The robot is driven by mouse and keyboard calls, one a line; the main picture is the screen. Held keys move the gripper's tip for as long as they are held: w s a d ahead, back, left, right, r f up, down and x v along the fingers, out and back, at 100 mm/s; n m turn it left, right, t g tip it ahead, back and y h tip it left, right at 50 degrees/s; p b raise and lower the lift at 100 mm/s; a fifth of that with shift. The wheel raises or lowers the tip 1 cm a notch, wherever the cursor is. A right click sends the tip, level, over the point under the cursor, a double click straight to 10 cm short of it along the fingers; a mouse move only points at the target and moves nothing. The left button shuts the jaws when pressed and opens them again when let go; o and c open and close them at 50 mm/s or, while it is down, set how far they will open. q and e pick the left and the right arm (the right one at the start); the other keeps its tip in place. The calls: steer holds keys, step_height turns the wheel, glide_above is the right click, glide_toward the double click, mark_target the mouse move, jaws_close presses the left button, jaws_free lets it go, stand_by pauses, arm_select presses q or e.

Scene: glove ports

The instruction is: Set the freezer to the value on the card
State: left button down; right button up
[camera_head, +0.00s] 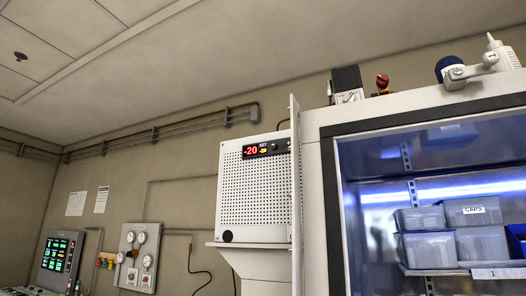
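A white perforated unit (258,190) is mounted on the wall in the middle of the view. Its dark display (266,148) shows a large red -20, with SET and a small yellow figure beside it that looks like -20. A dark round knob or port (228,236) is at the unit's lower left. I cannot tell whether this unit is the freezer. Two white sheets, the left sheet (76,204) and the right sheet (101,199), hang on the left wall; their text is too small to read. I see no card with a readable value. Neither gripper is in view.
An open, lit cabinet (327,215) at right holds grey bins, one marked CAPS. A red-topped item (382,82) and white fittings (490,62) are on top. A gauge panel (138,255) and a dark screen with green readouts (57,255) are at lower left.

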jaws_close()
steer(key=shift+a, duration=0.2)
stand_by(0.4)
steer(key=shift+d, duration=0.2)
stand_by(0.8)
